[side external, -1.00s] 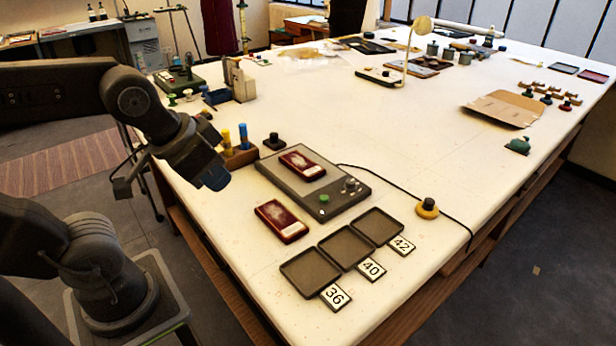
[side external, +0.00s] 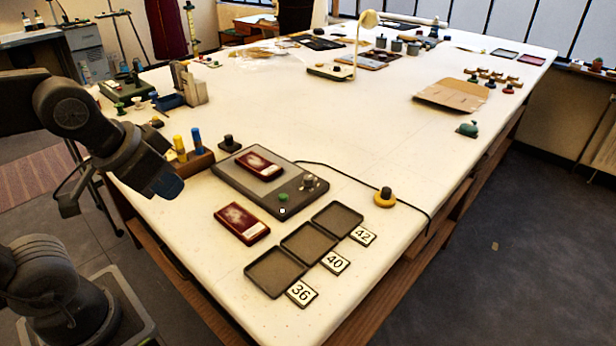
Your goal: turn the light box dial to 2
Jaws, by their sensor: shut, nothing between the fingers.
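The dial's markings and setting are too small to read. My gripper (side external: 168,188) points down at the left of the light box, above the table edge and apart from the box. It is shut and empty; its fingertips are small and dark here.
Another red case (side external: 242,223) lies in front of the box. Three trays (side external: 275,272) with cards 36, 40 and 42 stand nearby. A yellow-based knob (side external: 385,197) sits to the right beside a black cable. A wooden holder (side external: 190,163) stands behind my gripper.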

